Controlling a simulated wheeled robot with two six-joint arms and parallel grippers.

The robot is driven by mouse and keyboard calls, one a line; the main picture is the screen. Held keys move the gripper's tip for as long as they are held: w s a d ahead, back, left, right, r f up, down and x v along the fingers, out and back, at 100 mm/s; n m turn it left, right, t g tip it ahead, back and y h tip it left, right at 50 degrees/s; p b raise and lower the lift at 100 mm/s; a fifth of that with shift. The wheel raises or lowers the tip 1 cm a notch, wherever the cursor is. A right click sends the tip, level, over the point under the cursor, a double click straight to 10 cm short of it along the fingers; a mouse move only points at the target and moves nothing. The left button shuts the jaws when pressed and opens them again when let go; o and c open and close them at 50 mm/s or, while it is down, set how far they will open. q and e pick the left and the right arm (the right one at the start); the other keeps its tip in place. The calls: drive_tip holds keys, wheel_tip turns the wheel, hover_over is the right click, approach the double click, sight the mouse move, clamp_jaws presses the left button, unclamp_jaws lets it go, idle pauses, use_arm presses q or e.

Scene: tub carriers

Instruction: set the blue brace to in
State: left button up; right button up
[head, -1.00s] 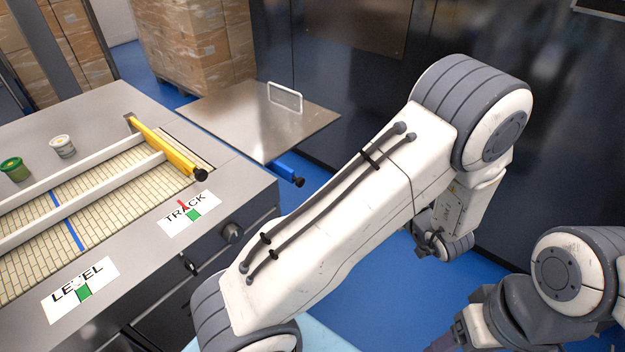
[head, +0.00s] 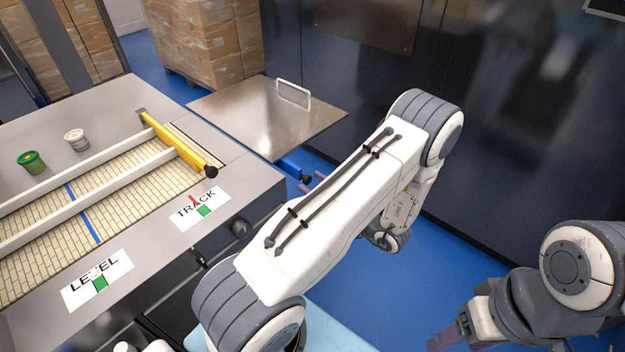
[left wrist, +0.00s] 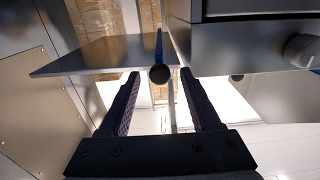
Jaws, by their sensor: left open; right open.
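The blue brace (head: 291,166) juts out from under the edge of a flat metal leaf, with a black knob (head: 306,179) on its end. The brace (left wrist: 158,45) also shows in the left wrist view, under the leaf's edge, its round black knob (left wrist: 159,75) facing the camera. My left gripper (head: 312,182) is close to the knob, mostly hidden behind my arm. In the left wrist view its open fingers (left wrist: 160,78) stand either side of the knob, with gaps. My right gripper (head: 447,338) is open at the bottom edge, partly cut off.
Left is a conveyor bench (head: 115,120) with a yellow bar (head: 180,145), green tub (head: 31,162), white tub (head: 76,140), and LEVEL and TRACK labels. A dark wall (head: 480,130) stands behind.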

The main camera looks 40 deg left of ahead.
use_arm(q)
drive_tip(key=shift+a, duration=0.6)
clamp_jaws()
idle(1.1)
